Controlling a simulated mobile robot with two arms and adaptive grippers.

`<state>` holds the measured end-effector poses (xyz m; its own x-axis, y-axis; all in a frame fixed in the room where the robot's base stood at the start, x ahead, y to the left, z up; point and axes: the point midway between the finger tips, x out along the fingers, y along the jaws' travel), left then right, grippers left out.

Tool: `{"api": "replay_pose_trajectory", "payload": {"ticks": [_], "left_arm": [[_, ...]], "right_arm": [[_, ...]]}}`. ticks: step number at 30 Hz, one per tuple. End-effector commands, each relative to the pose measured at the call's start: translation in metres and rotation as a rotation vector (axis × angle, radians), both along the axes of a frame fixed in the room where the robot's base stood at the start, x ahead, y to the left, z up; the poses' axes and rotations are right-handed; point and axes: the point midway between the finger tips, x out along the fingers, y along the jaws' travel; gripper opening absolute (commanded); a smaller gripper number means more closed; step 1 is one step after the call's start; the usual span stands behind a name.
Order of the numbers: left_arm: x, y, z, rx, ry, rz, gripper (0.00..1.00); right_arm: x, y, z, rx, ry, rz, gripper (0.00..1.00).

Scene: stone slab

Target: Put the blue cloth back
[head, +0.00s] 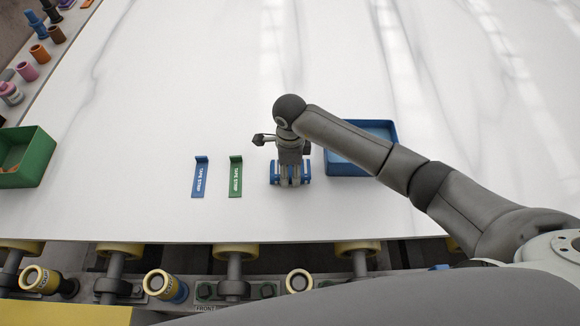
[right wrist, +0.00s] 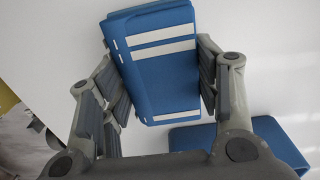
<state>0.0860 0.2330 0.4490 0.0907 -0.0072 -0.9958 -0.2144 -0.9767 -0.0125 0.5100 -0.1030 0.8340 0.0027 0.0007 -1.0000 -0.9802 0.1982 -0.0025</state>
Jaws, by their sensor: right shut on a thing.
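The blue cloth (head: 304,168) is a folded block with pale stripes, low over the white slab, largely covered by my right gripper (head: 290,174) in the head view. In the right wrist view the cloth (right wrist: 155,60) sits between the two fingers of the right gripper (right wrist: 162,88), which is shut on its sides. A blue tray (head: 391,130) is just right of the gripper, partly hidden by my right arm. Its edge (right wrist: 276,130) shows at lower right in the right wrist view. Whether the cloth touches the slab is unclear. My left gripper is not in view.
A green bin (head: 38,165) stands at the left edge. Bottles and rollers line the slab's left and front sides. The slab's far middle is clear.

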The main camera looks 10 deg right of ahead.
Motion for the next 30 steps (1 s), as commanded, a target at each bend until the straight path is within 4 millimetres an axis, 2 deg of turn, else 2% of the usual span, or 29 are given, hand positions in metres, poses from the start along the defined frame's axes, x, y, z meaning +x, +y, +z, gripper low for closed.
{"api": "replay_pose_trajectory", "payload": {"ticks": [3,4,9,18,23,30], "left_arm": [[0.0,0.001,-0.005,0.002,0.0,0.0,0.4],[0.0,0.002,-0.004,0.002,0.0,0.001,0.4],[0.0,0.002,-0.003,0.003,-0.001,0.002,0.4],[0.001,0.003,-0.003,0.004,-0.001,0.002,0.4],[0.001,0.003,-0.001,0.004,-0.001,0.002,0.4],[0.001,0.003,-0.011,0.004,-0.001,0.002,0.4]], "right_arm": [[0.0,0.0,-0.004,-0.001,0.0,0.0,0.35],[0.0,0.0,-0.004,0.0,0.0,0.0,0.59],[0.0,0.0,-0.003,0.0,0.0,0.0,0.79],[0.0,0.0,-0.002,0.0,0.0,0.0,0.79],[0.001,0.0,0.006,0.001,-0.003,0.0,0.79],[0.002,0.0,0.054,0.0,-0.006,0.002,0.79]]}}
